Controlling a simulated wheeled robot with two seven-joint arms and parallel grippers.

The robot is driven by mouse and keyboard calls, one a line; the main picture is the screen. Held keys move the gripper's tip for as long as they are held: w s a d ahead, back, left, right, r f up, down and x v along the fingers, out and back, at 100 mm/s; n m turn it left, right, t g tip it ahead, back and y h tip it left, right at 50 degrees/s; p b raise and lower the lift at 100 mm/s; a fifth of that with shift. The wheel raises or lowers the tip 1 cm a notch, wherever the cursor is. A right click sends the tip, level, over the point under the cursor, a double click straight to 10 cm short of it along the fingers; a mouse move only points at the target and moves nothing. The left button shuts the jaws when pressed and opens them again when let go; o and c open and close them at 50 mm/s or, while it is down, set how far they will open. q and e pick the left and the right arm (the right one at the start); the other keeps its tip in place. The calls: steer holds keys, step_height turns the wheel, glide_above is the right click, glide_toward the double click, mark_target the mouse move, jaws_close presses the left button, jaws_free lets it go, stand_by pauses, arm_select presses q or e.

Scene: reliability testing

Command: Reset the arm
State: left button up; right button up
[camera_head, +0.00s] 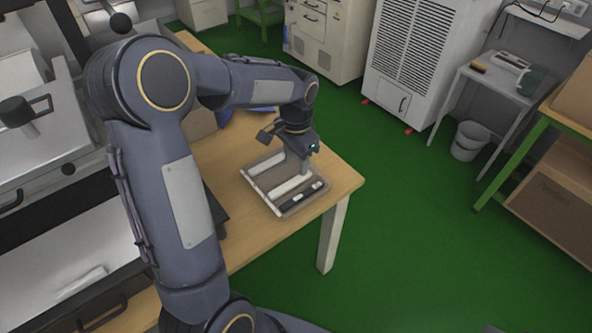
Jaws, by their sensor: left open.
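My left arm rises from the bottom, bends at the upper left and reaches right over the wooden table (335,172). My left gripper (304,172) points down at a shallow tray (318,204) near the table's corner. The gripper is open, with its fingertips at or just above the tray; I cannot tell whether they touch it. The tray holds light strips and a dark bar (303,194). My arm hides part of the table. My right gripper is not in view.
Grey lab equipment (30,150) stands close along the left. A white ventilated cabinet (420,50), a small side table (490,85) and a bucket (469,141) stand at the back right. A cardboard box (550,195) sits at the right. The green floor (410,240) between is clear.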

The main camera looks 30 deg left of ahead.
arm_select(q)
steer(key=shift+r, duration=0.45)
steer(key=shift+r, duration=0.1)
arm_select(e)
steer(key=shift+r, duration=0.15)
